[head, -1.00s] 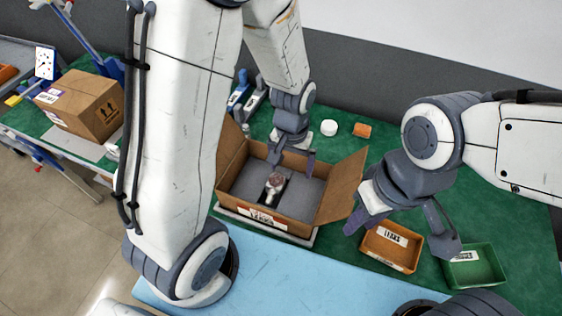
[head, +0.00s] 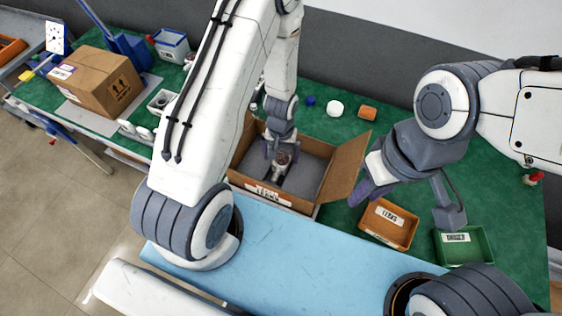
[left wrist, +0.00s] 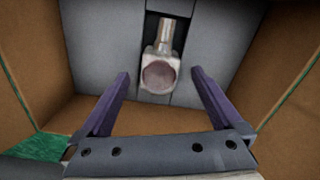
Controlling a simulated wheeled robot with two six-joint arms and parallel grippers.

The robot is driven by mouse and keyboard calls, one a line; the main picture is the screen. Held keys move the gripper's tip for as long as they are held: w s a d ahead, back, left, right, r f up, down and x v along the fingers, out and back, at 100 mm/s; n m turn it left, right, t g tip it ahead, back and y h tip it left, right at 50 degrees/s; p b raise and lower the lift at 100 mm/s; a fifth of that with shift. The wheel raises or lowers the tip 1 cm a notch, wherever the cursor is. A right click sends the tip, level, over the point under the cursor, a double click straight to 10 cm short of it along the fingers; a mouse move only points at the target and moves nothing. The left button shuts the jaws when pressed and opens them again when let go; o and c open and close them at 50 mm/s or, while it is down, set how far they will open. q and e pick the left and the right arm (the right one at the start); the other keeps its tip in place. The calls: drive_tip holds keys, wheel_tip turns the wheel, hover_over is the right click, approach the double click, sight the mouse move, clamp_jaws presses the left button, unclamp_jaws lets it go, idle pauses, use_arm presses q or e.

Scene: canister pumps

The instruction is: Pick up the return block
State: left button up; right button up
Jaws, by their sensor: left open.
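A pale metal block with a round reddish-brown face and a narrow stem, which I take to be the return block (head: 281,160), sits in a dark slot of the grey foam (head: 312,172) inside an open cardboard box (head: 345,172). The block also shows in the left wrist view (left wrist: 160,75), with its stem pointing up the picture. My left gripper (head: 284,150) is open over the box, its fingertips on either side of the block and apart from it in the left wrist view (left wrist: 160,78). My right gripper (head: 406,205) is open and empty above the small bins.
An orange bin (head: 389,224) and a green bin (head: 463,246) stand right of the box. A white round item (head: 335,108) and an orange piece (head: 368,113) lie behind it. A closed carton (head: 98,83) stands at left. The blue mat (head: 300,250) in front is clear.

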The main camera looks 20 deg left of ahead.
sight(281, 157)
use_arm(q)
wheel_tip(281, 157, down, 3)
drive_tip(key=shift+w+f+b, duration=0.1)
drive_tip(key=shift+b, duration=0.75)
clamp_jaws()
drive_tip(key=shift+r, duration=0.2)
